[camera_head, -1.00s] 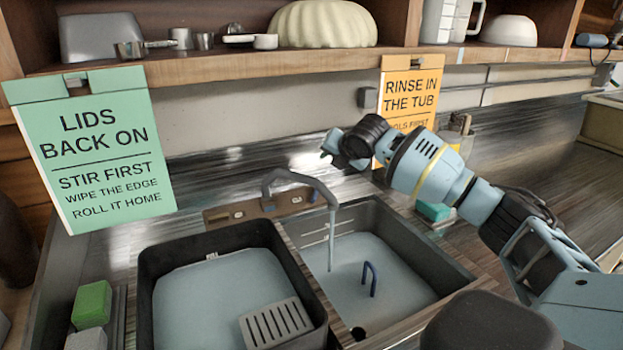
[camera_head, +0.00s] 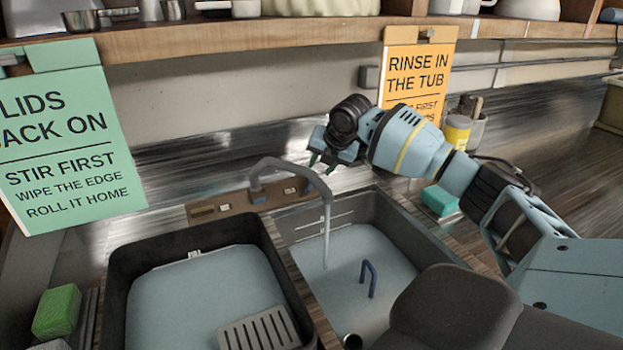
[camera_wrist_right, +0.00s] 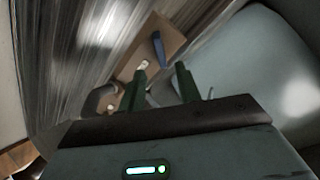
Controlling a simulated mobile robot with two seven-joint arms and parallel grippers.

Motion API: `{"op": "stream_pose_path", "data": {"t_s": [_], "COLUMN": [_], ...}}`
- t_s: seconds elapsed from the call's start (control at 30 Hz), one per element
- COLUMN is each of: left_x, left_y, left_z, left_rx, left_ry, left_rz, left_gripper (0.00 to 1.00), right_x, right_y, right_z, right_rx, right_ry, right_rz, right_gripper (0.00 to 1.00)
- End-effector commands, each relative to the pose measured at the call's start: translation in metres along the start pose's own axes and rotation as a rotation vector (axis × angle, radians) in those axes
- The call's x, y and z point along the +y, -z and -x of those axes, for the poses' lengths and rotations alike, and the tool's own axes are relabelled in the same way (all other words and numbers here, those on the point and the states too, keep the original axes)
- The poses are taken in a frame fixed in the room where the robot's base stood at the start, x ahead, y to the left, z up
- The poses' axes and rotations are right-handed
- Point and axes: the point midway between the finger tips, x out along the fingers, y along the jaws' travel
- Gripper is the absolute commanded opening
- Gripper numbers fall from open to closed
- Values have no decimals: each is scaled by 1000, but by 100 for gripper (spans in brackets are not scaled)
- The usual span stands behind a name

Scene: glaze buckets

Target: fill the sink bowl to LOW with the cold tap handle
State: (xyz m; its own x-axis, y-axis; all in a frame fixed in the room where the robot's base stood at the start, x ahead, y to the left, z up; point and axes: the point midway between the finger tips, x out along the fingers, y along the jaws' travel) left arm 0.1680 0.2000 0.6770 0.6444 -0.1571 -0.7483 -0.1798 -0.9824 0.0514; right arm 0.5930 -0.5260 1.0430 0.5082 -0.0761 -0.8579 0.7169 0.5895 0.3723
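The tap (camera_head: 290,168) stands on a wooden plate (camera_head: 235,202) behind the basins. A thin stream falls from its spout into the right-hand sink bowl (camera_head: 385,222), which has a pale blue-grey surface inside; I cannot read its level. A blue lever (camera_wrist_right: 158,48), likely the cold handle, shows on the plate in the right wrist view. My right gripper (camera_head: 322,158) is above and behind the tap, apart from the lever. Its dark green fingers (camera_wrist_right: 162,82) are spread with nothing clear between them. My left gripper is not in view.
A black tub (camera_head: 125,285) with pale liquid and a slotted grey plate (camera_head: 262,330) stands left of the bowl. A green sponge (camera_head: 57,311) lies left. An orange sign (camera_head: 416,72) hangs behind my right arm.

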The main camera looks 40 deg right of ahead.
Motion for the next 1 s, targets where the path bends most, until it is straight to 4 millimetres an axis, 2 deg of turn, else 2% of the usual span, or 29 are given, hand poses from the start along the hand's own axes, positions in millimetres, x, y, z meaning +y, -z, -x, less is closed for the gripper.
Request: {"op": "stream_pose_path", "data": {"t_s": [0.17,0.4,0.53,0.7,0.97,1.0], "left_x": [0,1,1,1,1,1], "left_y": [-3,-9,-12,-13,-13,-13], "left_z": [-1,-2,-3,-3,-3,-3], "left_rx": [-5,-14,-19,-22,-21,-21], "left_ry": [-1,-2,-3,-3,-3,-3], "left_rz": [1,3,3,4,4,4], "left_gripper": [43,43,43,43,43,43], "right_x": [0,0,0,0,0,0], "right_y": [1,1,1,0,0,0], "right_z": [-17,-54,-68,-77,-77,-77], "right_rx": [2,1,1,-1,-1,-1], "right_ry": [1,2,1,-1,-1,-1], "right_rz": [-1,-1,-1,0,0,0], "right_gripper": [34,34,34,34,34,30]}}
